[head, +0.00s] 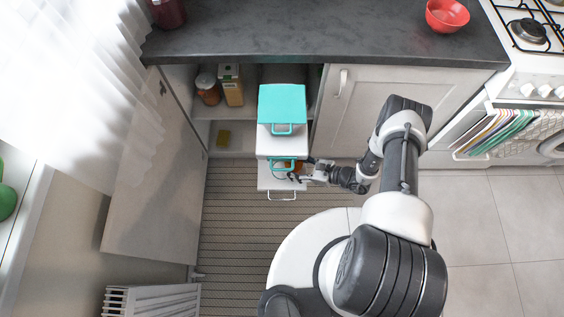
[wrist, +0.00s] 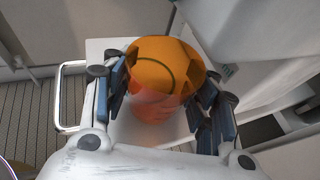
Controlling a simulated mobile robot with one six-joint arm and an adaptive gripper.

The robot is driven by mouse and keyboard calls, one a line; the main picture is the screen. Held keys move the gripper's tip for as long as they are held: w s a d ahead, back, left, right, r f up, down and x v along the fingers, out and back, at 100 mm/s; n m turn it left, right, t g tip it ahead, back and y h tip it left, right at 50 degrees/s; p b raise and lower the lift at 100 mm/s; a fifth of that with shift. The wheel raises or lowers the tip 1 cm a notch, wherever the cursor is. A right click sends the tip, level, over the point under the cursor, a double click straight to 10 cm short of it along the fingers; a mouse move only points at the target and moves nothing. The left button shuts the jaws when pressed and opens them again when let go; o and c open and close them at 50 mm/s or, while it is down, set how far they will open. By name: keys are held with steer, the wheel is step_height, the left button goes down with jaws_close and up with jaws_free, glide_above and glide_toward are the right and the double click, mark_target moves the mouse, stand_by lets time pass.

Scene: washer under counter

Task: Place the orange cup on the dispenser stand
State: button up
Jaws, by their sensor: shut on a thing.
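The orange cup (wrist: 155,85) is between the two fingers of my gripper (wrist: 165,110) in the wrist view, with a finger on each side of it. It is over a pale flat surface (wrist: 110,50); I cannot tell whether it touches that surface. My gripper is at the front of a white unit (head: 283,143) with a teal top. I cannot tell for sure which part is the dispenser stand.
The unit stands in front of an open under-counter cupboard holding a jar (head: 207,88) and a carton (head: 231,85). An open cabinet door (head: 155,170) is at left. A closed door (head: 345,115) is at right. A red bowl (head: 447,14) sits on the counter.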

mark_target(286, 163)
steer(key=a, duration=0.1)
steer(key=w+a, duration=0.1)
steer(key=a, duration=0.1)
steer(key=w+a+b, duration=0.1)
steer(key=a, duration=0.1)
steer(key=shift+w+f, duration=0.1)
steer(key=shift+d+f, duration=0.2)
steer(key=shift+f, duration=0.1)
steer(key=shift+d+r, duration=0.1)
steer(key=shift+f+b, duration=0.25)
steer(key=shift+b, duration=0.05)
steer(key=o, duration=1)
steer(key=shift+r, duration=0.1)
steer(key=shift+r, duration=0.1)
